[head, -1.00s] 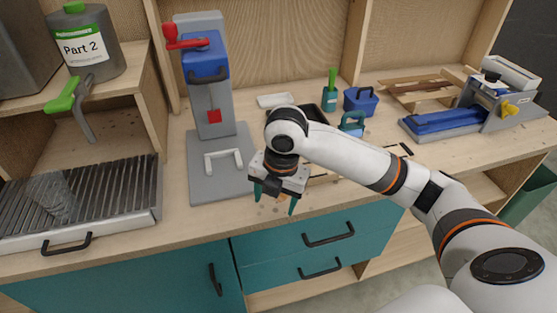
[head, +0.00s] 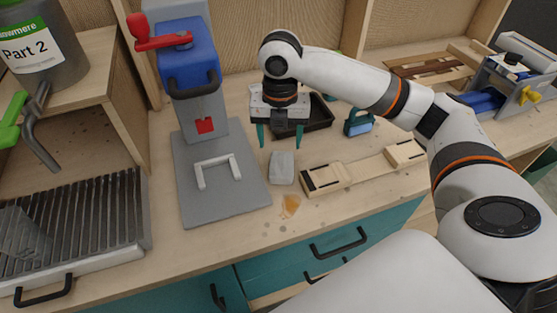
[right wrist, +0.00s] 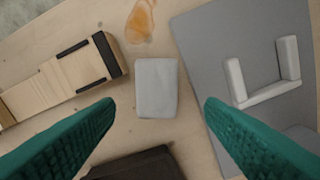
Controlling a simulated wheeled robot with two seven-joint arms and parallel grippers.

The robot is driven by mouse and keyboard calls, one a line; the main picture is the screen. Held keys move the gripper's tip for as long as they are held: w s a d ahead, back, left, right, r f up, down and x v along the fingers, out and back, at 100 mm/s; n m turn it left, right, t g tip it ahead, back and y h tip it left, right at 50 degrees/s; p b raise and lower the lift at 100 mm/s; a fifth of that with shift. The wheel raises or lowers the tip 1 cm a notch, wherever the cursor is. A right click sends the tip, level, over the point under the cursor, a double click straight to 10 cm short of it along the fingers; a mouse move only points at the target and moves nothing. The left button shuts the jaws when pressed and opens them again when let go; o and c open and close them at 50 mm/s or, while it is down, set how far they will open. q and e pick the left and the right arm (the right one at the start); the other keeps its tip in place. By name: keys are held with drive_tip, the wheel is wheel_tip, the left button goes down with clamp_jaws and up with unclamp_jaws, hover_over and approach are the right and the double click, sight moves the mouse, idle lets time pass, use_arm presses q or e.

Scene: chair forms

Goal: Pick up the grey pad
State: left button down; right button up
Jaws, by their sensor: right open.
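The grey pad (head: 282,167) is a small light-grey block lying on the wooden worktop, between the press's grey base plate and a wooden form. In the right wrist view the grey pad (right wrist: 156,87) lies ahead of and between the two teal fingers, with no finger touching it. My right gripper (head: 280,142) is open and empty, above and just behind the pad, fingers pointing down. Its spread fingertips show in the right wrist view (right wrist: 160,103). My left gripper is in no frame.
The press base plate (head: 207,208) with a white U-shaped bracket (head: 219,176) stands left of the pad. The wooden form (head: 340,175) lies to its right, a dark tray (head: 312,121) behind. An orange stain (head: 291,204) marks the worktop in front.

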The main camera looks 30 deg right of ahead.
sight(282, 163)
drive_tip(key=f, duration=0.3)
drive_tip(key=shift+s+f, duration=0.3)
drive_tip(key=shift+f, duration=0.05)
drive_tip(key=shift+w+f, duration=0.15)
drive_tip(key=shift+f, duration=0.45)
drive_tip(key=f, duration=0.3)
drive_tip(key=shift+d+f+p, duration=0.3)
drive_tip(key=shift+w+f, duration=0.1)
drive_tip(key=shift+f, duration=0.35)
use_arm(q)
drive_tip(key=shift+s+r, duration=0.3)
drive_tip(key=shift+s, duration=0.05)
